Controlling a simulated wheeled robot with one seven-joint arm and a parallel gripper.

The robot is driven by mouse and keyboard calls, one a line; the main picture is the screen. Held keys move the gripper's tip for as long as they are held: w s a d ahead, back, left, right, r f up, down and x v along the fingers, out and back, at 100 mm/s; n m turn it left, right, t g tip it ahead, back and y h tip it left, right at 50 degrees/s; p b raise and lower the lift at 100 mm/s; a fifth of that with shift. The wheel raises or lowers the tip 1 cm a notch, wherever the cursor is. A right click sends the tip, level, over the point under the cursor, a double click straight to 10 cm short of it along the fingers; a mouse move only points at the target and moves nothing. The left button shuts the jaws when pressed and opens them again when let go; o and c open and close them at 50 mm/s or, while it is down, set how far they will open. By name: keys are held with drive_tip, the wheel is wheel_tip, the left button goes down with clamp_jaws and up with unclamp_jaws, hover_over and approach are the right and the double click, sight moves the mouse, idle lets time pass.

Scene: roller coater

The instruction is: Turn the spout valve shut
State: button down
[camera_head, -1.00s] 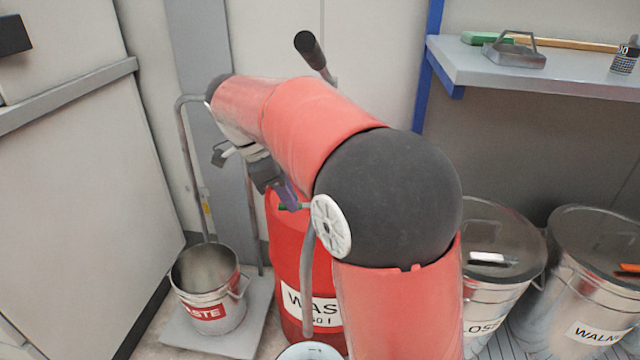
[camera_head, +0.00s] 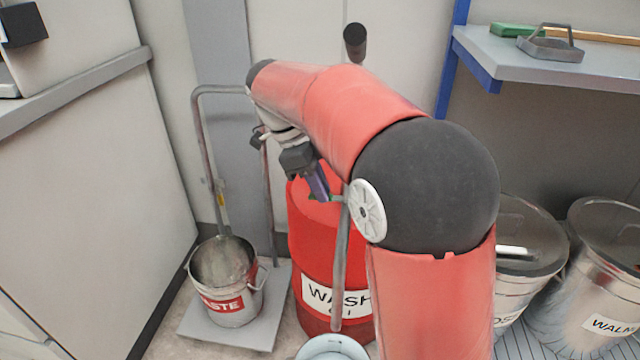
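A red drum with a white label (camera_head: 338,300) stands behind my red arm. A grey pipe (camera_head: 340,265), apparently a spout, hangs in front of it, above a pale round container (camera_head: 331,350) cut by the lower edge. My gripper (camera_head: 326,192) is at the drum's upper part, close to the pipe's top. My arm hides much of the area, and the fingers are too small to read. A white spoked disc (camera_head: 367,211) shows against my elbow.
A metal waste bucket (camera_head: 222,300) stands on a grey platform (camera_head: 262,325) with a tall pipe handle (camera_head: 200,140). Lidded metal bins (camera_head: 600,270) stand right. A shelf (camera_head: 560,65) is at upper right. A dark-gripped handle (camera_head: 355,40) rises behind my arm.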

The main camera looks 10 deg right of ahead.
drive_tip(key=c, duration=1.4)
unclamp_jaws()
drive_tip(key=shift+r, duration=0.15)
drive_tip(key=p+v, duration=0.1)
drive_tip(key=v, duration=0.6)
drive_tip(key=shift+w+a+r, duration=0.1)
drive_tip(key=shift+a+r, duration=0.1)
drive_tip(key=shift+r, duration=0.05)
